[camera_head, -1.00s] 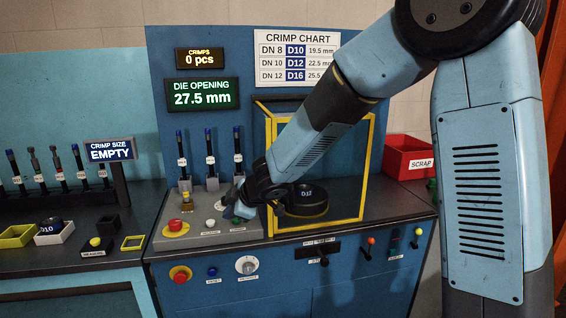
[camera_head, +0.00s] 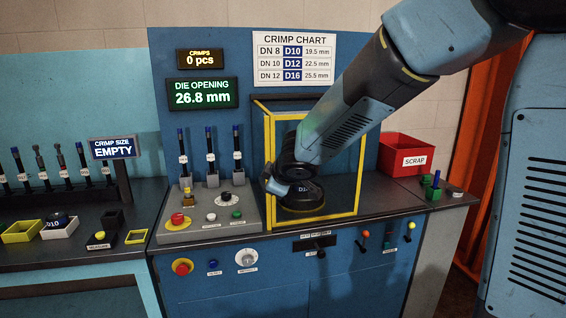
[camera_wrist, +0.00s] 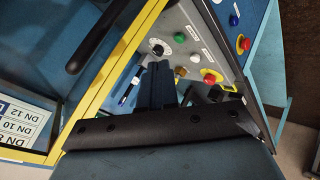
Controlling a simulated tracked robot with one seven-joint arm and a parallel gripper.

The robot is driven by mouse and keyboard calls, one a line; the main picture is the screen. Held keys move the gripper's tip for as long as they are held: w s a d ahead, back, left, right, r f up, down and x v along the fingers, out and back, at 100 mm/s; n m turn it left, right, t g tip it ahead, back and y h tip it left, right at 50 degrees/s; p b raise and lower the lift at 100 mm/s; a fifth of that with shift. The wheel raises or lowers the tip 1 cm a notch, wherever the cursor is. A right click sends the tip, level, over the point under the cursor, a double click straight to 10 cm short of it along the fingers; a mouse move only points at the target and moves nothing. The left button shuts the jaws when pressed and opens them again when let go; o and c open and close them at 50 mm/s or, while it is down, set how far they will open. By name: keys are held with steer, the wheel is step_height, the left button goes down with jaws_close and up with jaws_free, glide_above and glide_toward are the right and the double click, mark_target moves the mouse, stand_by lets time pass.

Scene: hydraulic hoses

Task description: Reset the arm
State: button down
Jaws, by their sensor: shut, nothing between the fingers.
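My arm reaches in from the upper right in the head view. My gripper (camera_head: 272,184) is shut and empty, in front of the yellow-framed die opening of the blue crimping machine (camera_head: 340,270). It is above and right of the grey control panel (camera_head: 195,231). In the wrist view the closed fingers (camera_wrist: 156,84) point toward the panel's dial and buttons, and I see nothing between them. The round black die (camera_head: 305,196) is partly hidden behind my gripper. The green display (camera_head: 202,94) reads 26.8 mm.
The yellow frame (camera_head: 359,180) stands close to my wrist. Upright hose pieces (camera_head: 210,150) stand behind the panel. A red scrap bin (camera_head: 405,152) is at the right. A side bench (camera_head: 90,245) with trays is at the left.

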steer(key=s+d+r+m+h, duration=0.2)
steer(key=s+d+r+m, duration=0.1)
steer(key=d, duration=0.4)
steer(key=s+d+r+m+h, duration=0.2)
steer(key=s+d+m, duration=0.1)
steer(key=d, duration=0.3)
steer(key=s+d+r+m+h, duration=0.2)
steer(key=s+d+r+m, duration=0.1)
steer(key=d, duration=0.4)
steer(key=s+d+m+g+y, duration=0.1)
steer(key=s+d+m, duration=0.2)
steer(key=s, duration=0.6)
steer(key=s+d+m+g+y, duration=0.1)
steer(key=s+d+m+g, duration=0.1)
steer(key=s, duration=0.7)
steer(key=shift+s+d+f+m, duration=0.2)
steer(key=shift+s+d+m, duration=0.1)
steer(key=shift+d+m, duration=0.4)
